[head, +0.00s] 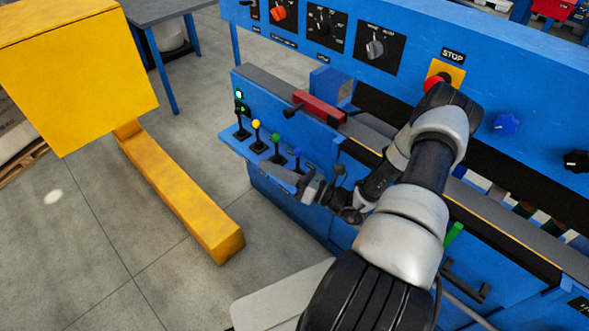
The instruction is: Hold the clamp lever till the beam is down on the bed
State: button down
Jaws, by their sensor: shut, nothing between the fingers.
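A row of small levers stands on a blue shelf (312,142) on the machine's front. A further dark-stemmed lever (241,126) is at the left end. I cannot tell which one is the clamp lever. My gripper (303,189) is shut and empty, at the shelf's front right, close to the blue-knobbed lever. I cannot see any contact with it. A red bar (320,106) with dark ends lies over the machine's bed (270,83). My arm hides part of the bed, and I cannot tell the beam's height.
A blue panel with knobs and a red stop button (434,83) rises behind the bed. A yellow post and foot (180,195) stand at left. A grey table (160,10) is farther back. The floor between the yellow foot and the machine is clear.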

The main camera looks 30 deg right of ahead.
aim_at(298, 164)
jog(key=s+d+f+m+t+h+b, duration=0.1)
jog(key=d+f+m+t+h, duration=0.1)
jog(key=d+f+m+h, duration=0.2)
jog(key=s+d+f+m+t+h+b, duration=0.1)
jog(key=d+f+m+h, duration=0.3)
jog(key=f+m+h, duration=0.4)
notch_tip(298, 164, down, 4)
jog(key=m+t, duration=0.1)
jog(key=m, duration=0.1)
jog(key=shift+f+m+h, duration=0.25)
jog(key=shift+m+h, duration=0.15)
jog(key=shift+d, duration=0.1)
jog(key=w+d+r, duration=0.1)
jog(key=w, duration=0.4)
jog(key=w+d+r+b, duration=0.1)
jog(key=w+d+r, duration=0.1)
jog(key=w, duration=0.3)
jog(key=shift+w+d+r+b, duration=0.2)
jog(key=shift+w+d+b, duration=0.1)
